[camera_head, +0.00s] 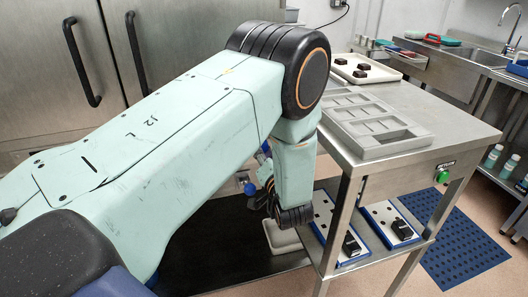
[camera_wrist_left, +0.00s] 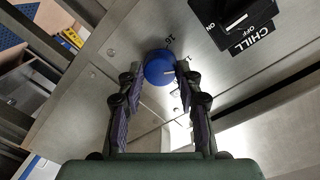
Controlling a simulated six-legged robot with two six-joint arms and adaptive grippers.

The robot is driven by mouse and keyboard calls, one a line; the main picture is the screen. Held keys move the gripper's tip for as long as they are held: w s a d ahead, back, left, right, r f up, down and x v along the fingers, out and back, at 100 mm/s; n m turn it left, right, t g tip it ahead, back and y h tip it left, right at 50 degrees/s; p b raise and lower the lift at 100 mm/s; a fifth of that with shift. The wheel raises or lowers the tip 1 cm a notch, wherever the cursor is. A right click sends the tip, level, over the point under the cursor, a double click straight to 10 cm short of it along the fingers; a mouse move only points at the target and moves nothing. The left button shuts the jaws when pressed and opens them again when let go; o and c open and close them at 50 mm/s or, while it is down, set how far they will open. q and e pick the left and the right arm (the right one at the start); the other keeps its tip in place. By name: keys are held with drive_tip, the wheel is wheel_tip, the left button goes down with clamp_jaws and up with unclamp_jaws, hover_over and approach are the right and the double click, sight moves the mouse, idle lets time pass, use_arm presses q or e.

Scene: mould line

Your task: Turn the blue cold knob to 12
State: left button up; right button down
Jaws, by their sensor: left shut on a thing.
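The blue cold knob (camera_wrist_left: 158,69) sits on a steel panel in the left wrist view, between the two fingers of my left gripper (camera_wrist_left: 159,78). The gripper is shut on it. A short white mark on the knob's face points to the right. Printed numbers stand beside the knob; one looks like 16, and another at its right is partly cut off and hard to read. In the head view my left arm reaches down, and its gripper (camera_head: 262,200) is low beside the table, mostly hidden by its own wrist. My right gripper is out of view.
A black CHILL switch (camera_wrist_left: 232,20) with ON and OFF labels is close to the knob at the upper right. In the head view a steel table (camera_head: 440,107) holds grey moulds (camera_head: 362,112) and a tray. Lower-shelf trays (camera_head: 387,223) stand near my wrist.

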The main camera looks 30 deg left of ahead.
use_arm(q)
drive_tip(key=shift+w+r, duration=0.2)
drive_tip(key=shift+r, duration=0.1)
drive_tip(key=o, duration=0.8)
drive_tip(key=shift+c, duration=0.2)
drive_tip(key=o, duration=0.4)
drive_tip(key=shift+s+f, duration=0.1)
drive_tip(key=shift+f, duration=0.1)
drive_tip(key=shift+v, duration=3.8)
